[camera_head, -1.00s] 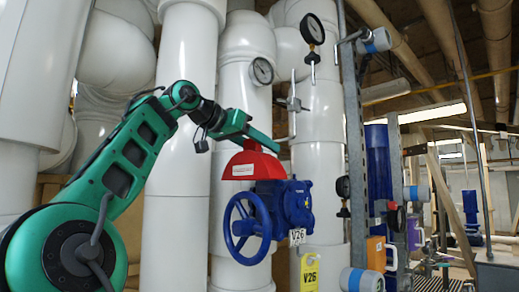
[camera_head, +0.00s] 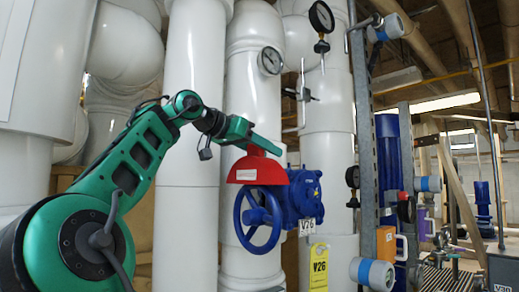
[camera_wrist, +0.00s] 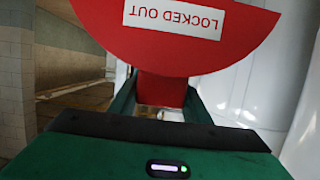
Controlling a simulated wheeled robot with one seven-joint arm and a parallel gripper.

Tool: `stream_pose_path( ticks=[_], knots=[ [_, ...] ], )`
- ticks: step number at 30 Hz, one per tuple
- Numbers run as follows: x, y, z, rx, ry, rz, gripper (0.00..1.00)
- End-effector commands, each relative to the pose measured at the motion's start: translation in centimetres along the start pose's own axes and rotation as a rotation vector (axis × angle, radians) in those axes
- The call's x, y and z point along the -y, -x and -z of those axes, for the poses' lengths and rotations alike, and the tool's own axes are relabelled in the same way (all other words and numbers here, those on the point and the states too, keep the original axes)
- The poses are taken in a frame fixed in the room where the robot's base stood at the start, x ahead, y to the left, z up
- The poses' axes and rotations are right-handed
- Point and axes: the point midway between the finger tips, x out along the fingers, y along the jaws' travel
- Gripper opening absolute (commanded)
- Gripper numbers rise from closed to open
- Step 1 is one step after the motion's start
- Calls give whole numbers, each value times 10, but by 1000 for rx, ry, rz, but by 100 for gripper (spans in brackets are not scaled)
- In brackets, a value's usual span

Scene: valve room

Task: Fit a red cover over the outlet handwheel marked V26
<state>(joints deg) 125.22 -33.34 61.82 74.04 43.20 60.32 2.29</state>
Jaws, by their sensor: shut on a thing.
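The blue outlet handwheel (camera_head: 241,218) stands on a blue valve body (camera_head: 302,196). A white V26 tag (camera_head: 307,227) and a yellow V26 tag (camera_head: 319,266) hang by the valve. My gripper (camera_head: 266,146) is shut on the red cover (camera_head: 256,170) by its raised top part. The cover is just above the handwheel and overlaps its upper rim in the head view; I cannot tell if they touch. In the wrist view the cover (camera_wrist: 180,52) shows a white LOCKED OUT label, and my gripper (camera_wrist: 161,103) grips its narrow part. The handwheel is hidden there.
White pipes (camera_head: 190,205) stand close behind the valve. Gauges (camera_head: 270,61) are fixed above it. A grey metal post (camera_head: 365,130) with blue-grey fittings (camera_head: 372,272) stands to the right. Open floor shows farther right.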

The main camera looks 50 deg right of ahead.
Motion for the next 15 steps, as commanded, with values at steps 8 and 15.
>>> stream_pose_path(
  ticks=[8,15],
  knots=[
    [0,-5,-16,0,2,0,17],
    [0,-9,-30,0,2,0,17]
  ],
)
